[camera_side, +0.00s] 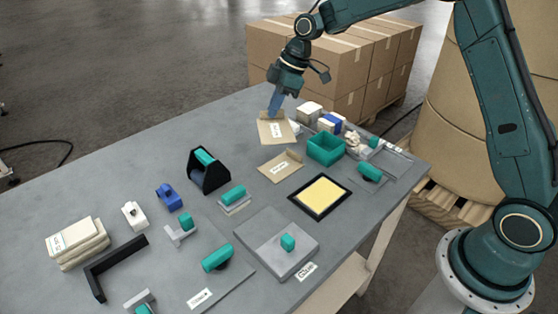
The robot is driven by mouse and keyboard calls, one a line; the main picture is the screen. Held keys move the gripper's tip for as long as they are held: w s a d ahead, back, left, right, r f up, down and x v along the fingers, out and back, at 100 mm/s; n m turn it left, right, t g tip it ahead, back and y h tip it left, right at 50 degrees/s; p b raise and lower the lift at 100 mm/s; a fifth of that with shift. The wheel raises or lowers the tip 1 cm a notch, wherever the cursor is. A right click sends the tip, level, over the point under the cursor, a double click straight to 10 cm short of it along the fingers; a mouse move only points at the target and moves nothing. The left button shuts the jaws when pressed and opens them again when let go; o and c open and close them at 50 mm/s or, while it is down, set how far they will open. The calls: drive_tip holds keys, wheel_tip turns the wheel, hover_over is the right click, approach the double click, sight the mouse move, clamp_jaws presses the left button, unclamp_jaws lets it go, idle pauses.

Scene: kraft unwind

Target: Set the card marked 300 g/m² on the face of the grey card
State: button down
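My gripper (273,110) points down at the far end of the table, its blue fingertips at the upper edge of a tan card (270,139) with a small white label. A tan flap or strip shows right at the fingertips; I cannot tell whether the fingers grip it. A second tan labelled card (291,172) with a raised edge lies just nearer on the table. The label print is too small to read, so I cannot tell which card is marked 300 g/m². A pale piece (295,127) peeks out right of the far card; I cannot make out a grey card.
A teal open box (326,148) and small boxes (309,114) stand right of the cards. A yellow pad in a black frame (321,196) lies nearer. A black dispenser (208,171) stands left. The table (110,176) is bare at far left.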

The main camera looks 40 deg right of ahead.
sight(290, 139)
drive_tip(key=s+a+f+n+g, duration=0.1)
drive_tip(key=s+n+g, duration=0.1)
drive_tip(key=n, duration=0.3)
drive_tip(key=s+a+f+n+g, duration=0.1)
drive_tip(key=s+f+n, duration=0.1)
drive_tip(key=s+n, duration=0.2)
drive_tip(key=s+a+f+n+g, duration=0.2)
drive_tip(key=s+n, duration=0.2)
drive_tip(key=n, duration=0.2)
drive_tip(key=shift+g, duration=0.3)
drive_tip(key=s+a+f+n+g+h, duration=0.1)
drive_tip(key=s+n+h, duration=0.2)
drive_tip(key=s+n, duration=0.4)
drive_tip(key=shift+a+f+n+h, duration=0.35)
drive_tip(key=shift+f+n+h, duration=0.05)
drive_tip(key=shift+n, duration=0.9)
drive_tip(key=shift+s+f+g, duration=0.1)
drive_tip(key=shift+f+g, duration=0.05)
drive_tip(key=shift+g, duration=0.15)
drive_tip(key=shift+f, duration=2.35)
drive_tip(key=shift+f, duration=1)
drive_tip(key=c, duration=1.1)
unclamp_jaws()
